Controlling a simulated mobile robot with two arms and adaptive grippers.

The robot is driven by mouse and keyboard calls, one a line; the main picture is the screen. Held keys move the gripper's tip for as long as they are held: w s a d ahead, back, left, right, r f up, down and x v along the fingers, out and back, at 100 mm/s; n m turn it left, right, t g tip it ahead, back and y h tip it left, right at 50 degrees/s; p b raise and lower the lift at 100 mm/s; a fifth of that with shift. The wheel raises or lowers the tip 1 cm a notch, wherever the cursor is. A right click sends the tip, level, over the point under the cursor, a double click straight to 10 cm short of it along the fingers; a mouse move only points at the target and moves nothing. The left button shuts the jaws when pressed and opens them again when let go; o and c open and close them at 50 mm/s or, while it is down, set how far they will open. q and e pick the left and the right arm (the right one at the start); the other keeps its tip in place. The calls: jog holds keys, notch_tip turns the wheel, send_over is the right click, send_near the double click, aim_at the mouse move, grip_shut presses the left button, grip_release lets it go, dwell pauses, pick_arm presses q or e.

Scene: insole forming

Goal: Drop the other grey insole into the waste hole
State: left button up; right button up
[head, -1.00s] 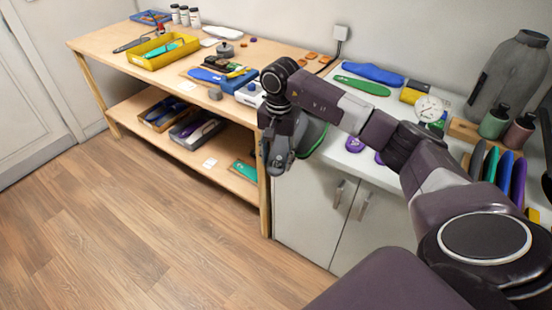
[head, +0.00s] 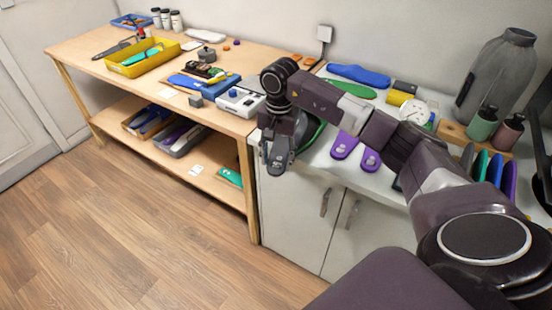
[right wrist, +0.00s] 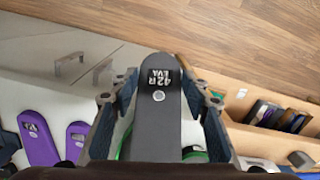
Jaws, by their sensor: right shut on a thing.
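My right gripper (head: 280,148) is shut on a grey insole (right wrist: 163,115), which carries a dark label reading "42R EVA" and a small round hole. In the right wrist view the insole lies between the two fingers with its rounded end pointing away. In the head view the gripper and insole (head: 278,162) hang in front of the white counter's left end. Close behind the gripper is a green curved rim (head: 314,130), mostly hidden; I cannot tell whether it is the edge of the waste hole. My left gripper is not in view.
Two purple insoles (head: 345,144) lie on the white counter (head: 325,162), right of the gripper. A green insole (head: 350,88) and a blue insole (head: 358,74) lie behind. A wooden bench (head: 70,48) with a yellow tray (head: 145,62) stands left. The floor (head: 130,225) is clear.

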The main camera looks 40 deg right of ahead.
jog(key=shift+w+d, duration=0.1)
jog(key=shift+d, duration=0.2)
jog(key=shift+s+a+r+p, duration=0.1)
jog(key=shift+s+a+p, duration=0.45)
jog(key=shift+a, duration=0.4)
jog(key=shift+s+a+p, duration=0.4)
jog(key=shift+s+a, duration=0.2)
jog(key=shift+a, duration=0.25)
jog(key=shift+s+a+p, duration=0.4)
jog(key=shift+s+a, duration=0.2)
jog(key=shift+a, duration=0.2)
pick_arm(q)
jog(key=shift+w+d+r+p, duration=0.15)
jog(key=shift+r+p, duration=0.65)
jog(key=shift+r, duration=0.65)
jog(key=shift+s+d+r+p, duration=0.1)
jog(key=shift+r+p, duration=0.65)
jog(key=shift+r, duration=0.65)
pick_arm(e)
jog(key=shift+s+a+r, duration=0.15)
jog(key=shift+a+r, duration=0.05)
jog(key=shift+r, duration=1.1)
jog(key=shift+s+a+r, duration=0.1)
jog(key=shift+a+r, duration=0.05)
jog(key=shift+r, duration=1.15)
